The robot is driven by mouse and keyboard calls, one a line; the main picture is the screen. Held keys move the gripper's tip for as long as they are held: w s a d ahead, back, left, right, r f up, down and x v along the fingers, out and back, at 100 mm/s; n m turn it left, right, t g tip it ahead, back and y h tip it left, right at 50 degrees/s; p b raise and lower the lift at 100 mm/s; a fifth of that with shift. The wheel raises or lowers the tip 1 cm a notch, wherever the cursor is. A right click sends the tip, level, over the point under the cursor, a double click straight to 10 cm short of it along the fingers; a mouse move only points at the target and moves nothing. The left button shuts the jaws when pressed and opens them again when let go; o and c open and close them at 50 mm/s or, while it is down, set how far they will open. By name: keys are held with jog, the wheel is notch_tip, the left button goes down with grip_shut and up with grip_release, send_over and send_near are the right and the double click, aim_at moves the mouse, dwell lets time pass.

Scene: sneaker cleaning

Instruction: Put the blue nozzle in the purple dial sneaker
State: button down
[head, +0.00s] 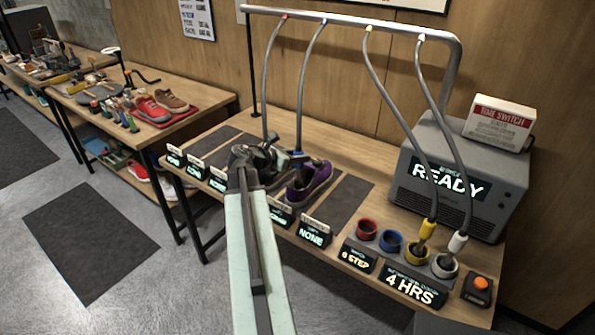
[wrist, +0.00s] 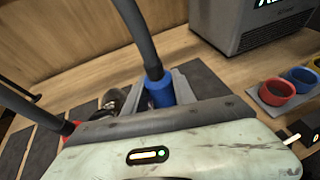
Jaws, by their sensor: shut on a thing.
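The blue nozzle (head: 299,156) hangs on its grey hose at the heel end of the purple dial sneaker (head: 314,180). My gripper (head: 284,155) is shut on the nozzle. In the wrist view the blue nozzle (wrist: 158,91) sits between the grey fingers of my gripper (wrist: 160,98), with its hose rising from it. The purple sneaker stands on a dark mat on the bench. Its heel side is partly hidden by my gripper, and it cannot be made out in the wrist view. I cannot tell whether the nozzle tip is inside the shoe opening.
A red nozzle (wrist: 70,130) on another hose is close to my gripper's left. A dark shoe (wrist: 113,100) shows beside the fingers. The yellow nozzle (head: 427,229) and white nozzle (head: 457,242) stand in holders at right. Bare mat (head: 338,203) lies right of the purple sneaker.

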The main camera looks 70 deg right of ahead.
notch_tip(320, 180, down, 4)
jog(key=b, duration=0.3)
jog(key=shift+r, duration=0.35)
jog(key=shift+f, duration=0.15)
jog(key=c, duration=1)
grip_release()
jog(key=shift+r, duration=0.2)
jog(key=p+v, duration=0.5)
jog(key=v, duration=0.7)
